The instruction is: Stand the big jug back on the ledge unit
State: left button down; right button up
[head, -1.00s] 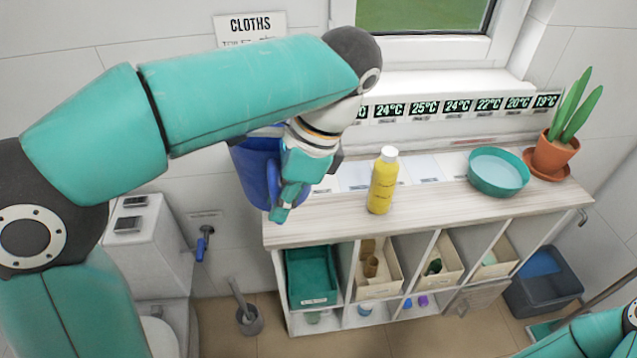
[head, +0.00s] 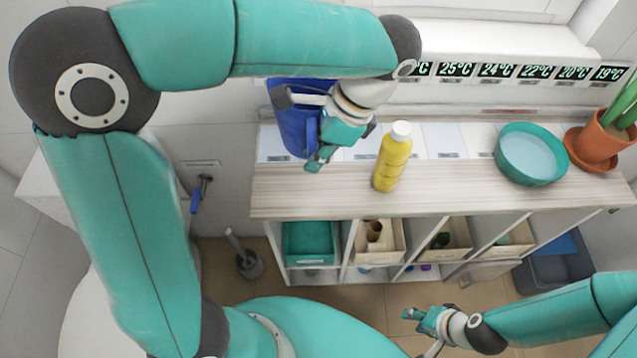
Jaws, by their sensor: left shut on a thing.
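The big blue jug (head: 293,128) is at the left end of the ledge unit (head: 300,204), in front of the wall. My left gripper (head: 318,155) is shut on the jug at its right side. The jug looks roughly upright, and its top is partly hidden by my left arm. I cannot tell whether its base touches the ledge top or hangs just above it. My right gripper (head: 425,330) is low at the front right, away from the jug; I cannot make out its finger gap.
A yellow bottle (head: 392,158) with a white cap stands just right of my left gripper. A teal bowl (head: 528,155) and a potted plant (head: 600,143) stand farther right. Bins (head: 308,242) fill the compartments below. The wooden front strip is mostly clear.

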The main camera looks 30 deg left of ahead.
pick_arm(q)
notch_tip(320, 180, down, 11)
jog(key=shift+r, duration=0.1)
dwell(0.3)
jog(key=c, duration=1.1)
grip_release()
jog(key=v, duration=1.2)
jog(key=shift+d, duration=0.1)
